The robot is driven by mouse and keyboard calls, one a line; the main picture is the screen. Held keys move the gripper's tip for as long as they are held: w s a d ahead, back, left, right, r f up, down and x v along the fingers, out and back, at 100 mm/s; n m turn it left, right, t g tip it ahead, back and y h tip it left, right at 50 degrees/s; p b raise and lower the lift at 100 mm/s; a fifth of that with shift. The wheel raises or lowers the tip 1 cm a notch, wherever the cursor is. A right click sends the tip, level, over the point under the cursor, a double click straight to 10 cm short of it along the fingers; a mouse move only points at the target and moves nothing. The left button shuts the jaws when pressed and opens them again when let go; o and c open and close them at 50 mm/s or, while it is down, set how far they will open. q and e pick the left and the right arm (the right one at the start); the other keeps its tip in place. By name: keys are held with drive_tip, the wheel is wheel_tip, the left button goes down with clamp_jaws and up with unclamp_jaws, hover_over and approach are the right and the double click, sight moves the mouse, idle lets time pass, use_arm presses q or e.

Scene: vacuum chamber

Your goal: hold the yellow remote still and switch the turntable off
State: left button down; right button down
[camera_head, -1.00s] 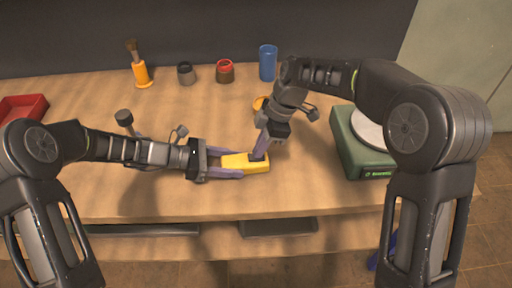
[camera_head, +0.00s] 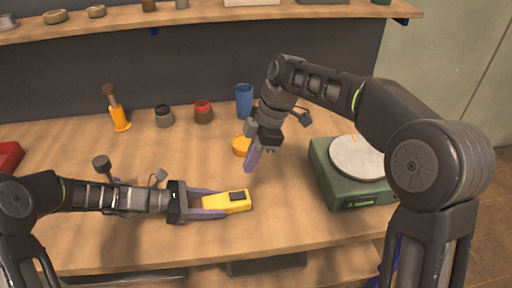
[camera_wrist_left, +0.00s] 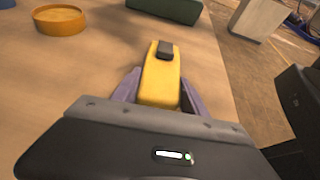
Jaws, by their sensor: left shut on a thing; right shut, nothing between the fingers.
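The yellow remote (camera_head: 232,203) lies on the wooden table with a dark button block near its right end. My left gripper (camera_head: 212,203) is shut on the remote's left part, one finger along each side; the left wrist view shows the remote (camera_wrist_left: 160,82) between the purple fingers. My right gripper (camera_head: 251,160) is shut and empty, pointing down above and behind the remote, apart from it. The turntable (camera_head: 350,185) is a green box with a pale round platter at the right of the table; a small green light shows on its front.
A shallow orange dish (camera_head: 241,145) stands just left of my right gripper. Behind are a blue cup (camera_head: 244,101), a red-topped jar (camera_head: 203,111), a dark jar (camera_head: 164,116) and a brush in an orange holder (camera_head: 120,120). A red tray (camera_head: 9,157) is at far left. The front middle of the table is clear.

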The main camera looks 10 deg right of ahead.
sight(234, 195)
drive_tip(key=v, duration=0.4)
drive_tip(key=shift+d+r, duration=0.1)
drive_tip(key=shift+r, duration=0.25)
drive_tip(key=shift+a+r, duration=0.15)
drive_tip(key=shift+a, duration=0.6)
drive_tip(key=x, duration=1.4)
drive_tip(key=shift+d, duration=0.4)
drive_tip(key=shift+a+f, duration=0.1)
drive_tip(key=shift+f, duration=0.3)
